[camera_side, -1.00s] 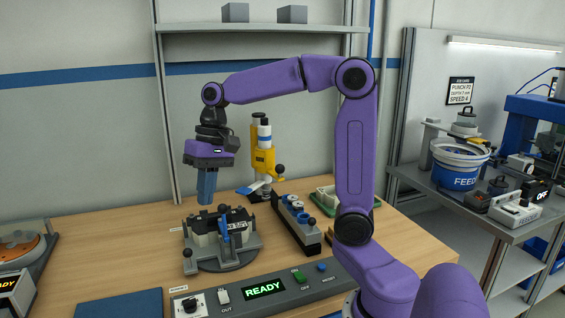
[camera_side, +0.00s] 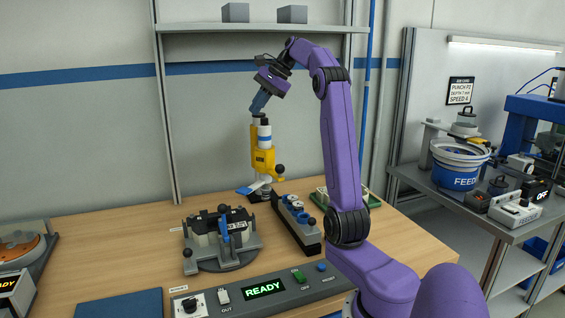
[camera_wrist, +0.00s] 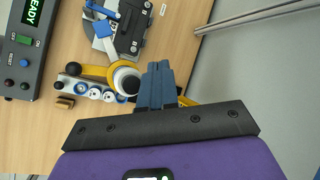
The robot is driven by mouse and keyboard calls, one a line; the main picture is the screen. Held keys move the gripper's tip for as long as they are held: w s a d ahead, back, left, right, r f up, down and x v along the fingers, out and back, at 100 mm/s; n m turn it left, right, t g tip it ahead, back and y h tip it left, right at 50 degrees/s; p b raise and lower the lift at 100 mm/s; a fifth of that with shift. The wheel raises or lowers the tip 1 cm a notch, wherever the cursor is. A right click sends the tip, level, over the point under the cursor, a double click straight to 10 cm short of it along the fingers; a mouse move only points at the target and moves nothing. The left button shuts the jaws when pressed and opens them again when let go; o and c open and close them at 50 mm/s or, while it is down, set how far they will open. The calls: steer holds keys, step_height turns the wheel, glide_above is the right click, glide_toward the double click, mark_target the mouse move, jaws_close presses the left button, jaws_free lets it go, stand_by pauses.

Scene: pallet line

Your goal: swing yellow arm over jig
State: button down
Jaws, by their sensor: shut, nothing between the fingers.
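The yellow arm (camera_side: 262,160) stands upright on its post at the back of the bench, with a black knob on its right side. It also shows in the wrist view (camera_wrist: 96,71), partly hidden by my fingers. The jig (camera_side: 220,240), a grey fixture with a black block and blue clamp handle, sits to its front left on a round base. In the wrist view the jig (camera_wrist: 132,25) is at the top. My gripper (camera_side: 256,108) is shut and empty, tilted down to the left, close above the top of the yellow arm's post; I cannot tell whether it touches.
A rack with blue and white parts (camera_side: 298,222) stands right of the jig. A control panel (camera_side: 245,292) reading READY runs along the front. A blue mat (camera_side: 122,304) lies front left. A shelf (camera_side: 205,28) with grey boxes is above.

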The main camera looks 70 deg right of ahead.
mark_target(269, 163)
steer(key=s+d+f+m+g, duration=0.2)
steer(key=s+d+f+m, duration=0.15)
steer(key=s, duration=0.25)
steer(key=s+d+f+m+g, duration=0.1)
steer(key=s+d+f+m, duration=0.2)
steer(key=s, duration=0.4)
steer(key=w+a+f+n, duration=0.1)
steer(key=w+a+f, duration=0.4)
steer(key=f, duration=0.5)
steer(key=shift+a, duration=0.85)
steer(key=w+a+m, duration=0.2)
steer(key=w+a, duration=0.3)
steer(key=w, duration=0.4)
steer(key=shift+w+a, duration=0.15)
steer(key=shift+a, duration=0.2)
